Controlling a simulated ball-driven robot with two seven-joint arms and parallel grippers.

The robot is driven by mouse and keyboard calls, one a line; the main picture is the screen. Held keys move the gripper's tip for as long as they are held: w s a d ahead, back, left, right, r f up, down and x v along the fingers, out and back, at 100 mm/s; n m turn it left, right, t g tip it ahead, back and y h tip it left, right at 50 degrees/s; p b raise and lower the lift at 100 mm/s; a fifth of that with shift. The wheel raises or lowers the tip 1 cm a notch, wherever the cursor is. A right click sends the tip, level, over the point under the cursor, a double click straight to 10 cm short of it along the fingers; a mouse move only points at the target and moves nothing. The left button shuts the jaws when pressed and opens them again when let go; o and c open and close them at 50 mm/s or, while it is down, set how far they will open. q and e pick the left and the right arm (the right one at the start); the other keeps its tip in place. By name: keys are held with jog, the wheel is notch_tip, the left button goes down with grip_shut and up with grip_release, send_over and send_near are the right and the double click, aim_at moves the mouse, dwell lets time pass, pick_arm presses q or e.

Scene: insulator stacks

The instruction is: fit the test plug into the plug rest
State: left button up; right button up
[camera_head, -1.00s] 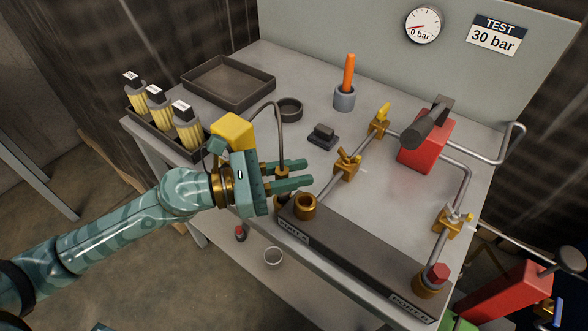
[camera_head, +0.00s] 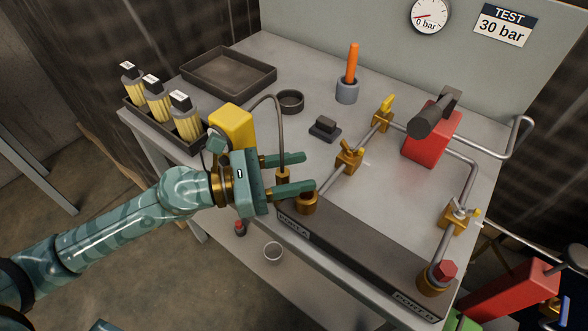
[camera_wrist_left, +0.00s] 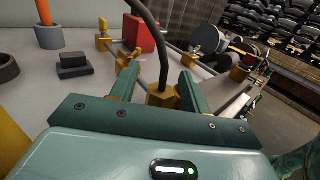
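My left gripper (camera_head: 290,174) is open, its two fingers spread on either side of the brass hose end (camera_head: 282,175). In the left wrist view the brass hose end (camera_wrist_left: 163,97) stands upright between the fingers, with a small gap on each side. Its lower part is hidden behind a finger in the head view. A red hex-headed plug (camera_head: 446,270) sits in the brass socket at port B. I cannot tell for sure which part is the test plug. A dark open ring (camera_head: 290,101) may be the plug rest. My right gripper is not in view.
The brass port A socket (camera_head: 306,203) is right beside the fingers. Brass valves (camera_head: 349,157) and pipes lie to the right, with a red block (camera_head: 428,135). A black block (camera_head: 325,128), an orange-handled tool (camera_head: 352,62) and an empty tray (camera_head: 228,73) stand behind.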

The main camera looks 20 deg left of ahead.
pick_arm(q)
jog(key=shift+s+f, duration=0.1)
jog(key=shift+f, duration=0.1)
jog(key=shift+s+a, duration=0.1)
jog(key=v, duration=0.2)
jog(key=b+v, duration=0.1)
jog(key=v, duration=0.1)
jog(key=shift+s+a+f, duration=0.15)
jog(key=shift+a+f, duration=0.05)
jog(key=shift+a, duration=0.15)
jog(key=p+v, duration=0.1)
jog(key=v, duration=1)
jog(key=shift+r, duration=0.35)
